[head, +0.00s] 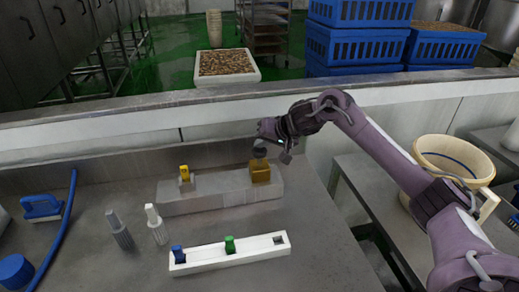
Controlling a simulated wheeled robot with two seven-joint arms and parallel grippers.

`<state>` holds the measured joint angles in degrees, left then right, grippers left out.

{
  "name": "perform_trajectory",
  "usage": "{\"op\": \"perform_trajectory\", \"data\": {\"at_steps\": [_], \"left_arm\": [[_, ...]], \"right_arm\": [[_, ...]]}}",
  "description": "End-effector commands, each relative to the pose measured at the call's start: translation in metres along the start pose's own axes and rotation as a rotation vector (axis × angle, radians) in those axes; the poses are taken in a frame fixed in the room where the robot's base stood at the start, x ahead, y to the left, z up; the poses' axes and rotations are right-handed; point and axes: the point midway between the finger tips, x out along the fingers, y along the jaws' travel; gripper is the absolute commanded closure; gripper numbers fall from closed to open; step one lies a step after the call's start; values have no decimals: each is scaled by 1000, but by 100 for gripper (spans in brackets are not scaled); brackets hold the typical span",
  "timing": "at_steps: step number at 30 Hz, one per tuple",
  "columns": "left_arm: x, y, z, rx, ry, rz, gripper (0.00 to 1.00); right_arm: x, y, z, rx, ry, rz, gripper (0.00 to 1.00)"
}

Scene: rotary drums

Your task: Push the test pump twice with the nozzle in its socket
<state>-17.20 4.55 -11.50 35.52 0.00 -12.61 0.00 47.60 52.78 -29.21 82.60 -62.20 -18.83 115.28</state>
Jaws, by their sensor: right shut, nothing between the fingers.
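A long grey block (222,193) lies on the steel table. A small yellow nozzle-like piece (185,174) stands upright at its left end, seemingly in a socket. A gold box (260,172), which looks like the test pump, sits at the block's right end. A grey knob (260,149) shows above the box. My right gripper (272,143) is shut and empty, right at this knob and above the box. I cannot tell whether its fingertips touch the knob. My left gripper is not in view.
A white rack (258,247) in front holds a blue piece (178,254) and a green piece (230,244), with an empty square hole at its right end. Two grey-white bottles (156,224) stand left. A blue brush (41,207) and blue hose (57,232) lie farther left. A bucket (450,157) stands right.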

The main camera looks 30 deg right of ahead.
Motion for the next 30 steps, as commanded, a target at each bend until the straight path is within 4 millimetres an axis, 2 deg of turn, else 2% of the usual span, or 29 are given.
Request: {"op": "perform_trajectory", "data": {"at_steps": [30], "left_arm": [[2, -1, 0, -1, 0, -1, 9]], "right_arm": [[9, 7, 8, 0, -3, 2, 100]]}}
